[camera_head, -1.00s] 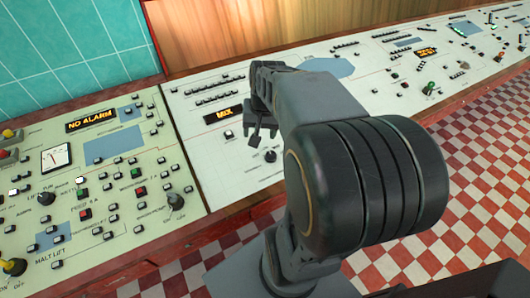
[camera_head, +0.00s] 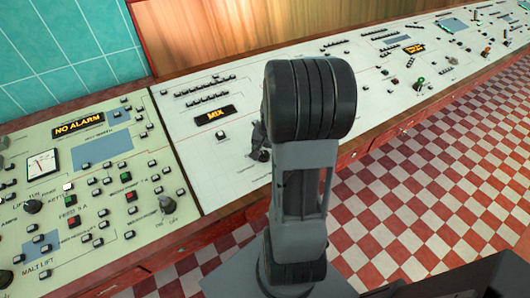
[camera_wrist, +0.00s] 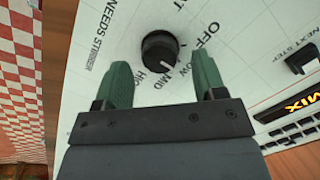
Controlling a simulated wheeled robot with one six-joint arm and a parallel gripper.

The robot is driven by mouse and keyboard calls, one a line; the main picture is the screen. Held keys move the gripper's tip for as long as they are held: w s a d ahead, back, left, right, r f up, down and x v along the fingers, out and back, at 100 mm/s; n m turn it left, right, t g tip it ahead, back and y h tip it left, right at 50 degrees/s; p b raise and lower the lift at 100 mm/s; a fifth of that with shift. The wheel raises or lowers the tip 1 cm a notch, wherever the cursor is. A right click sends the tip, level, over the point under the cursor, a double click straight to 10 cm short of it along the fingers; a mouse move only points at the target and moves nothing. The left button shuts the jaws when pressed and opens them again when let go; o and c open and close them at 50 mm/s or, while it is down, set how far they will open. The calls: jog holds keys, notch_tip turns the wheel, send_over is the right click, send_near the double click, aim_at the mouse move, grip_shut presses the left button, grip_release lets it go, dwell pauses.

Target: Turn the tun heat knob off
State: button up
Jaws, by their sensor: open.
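A round black knob (camera_wrist: 158,51) stands on the white panel in the wrist view. Its dial reads OFF, LOW, MID and, partly hidden, HIGH. The knob's pale pointer mark faces the lower right, near LOW and MID. No label naming the tun is readable beside it. My gripper (camera_wrist: 163,82) is open and empty, with its two green fingers apart, one on each side below the knob in the picture. No contact with the knob shows. In the head view my arm covers most of the gripper.
A lit MIX display (camera_head: 213,114) is on the same panel, and it shows in the wrist view (camera_wrist: 302,104) beside several buttons. The left panel carries a NO ALARM display (camera_head: 78,125), a gauge (camera_head: 42,163) and several knobs. Checkered floor (camera_head: 430,200) lies to the right.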

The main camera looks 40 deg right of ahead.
jog(key=shift+w+a+f, duration=0.1)
jog(key=shift+f, duration=0.8)
jog(key=shift+c, duration=0.3)
jog(key=c, duration=0.9)
jog(key=shift+o, duration=0.2)
jog(key=n+b, duration=0.1)
jog(key=n, duration=0.3)
jog(key=shift+n+h, duration=0.3)
jog(key=shift+a+n+g+b, duration=0.1)
jog(key=shift+n+g+b, duration=0.3)
jog(key=shift+n, duration=1.6)
jog(key=shift+h, duration=0.3)
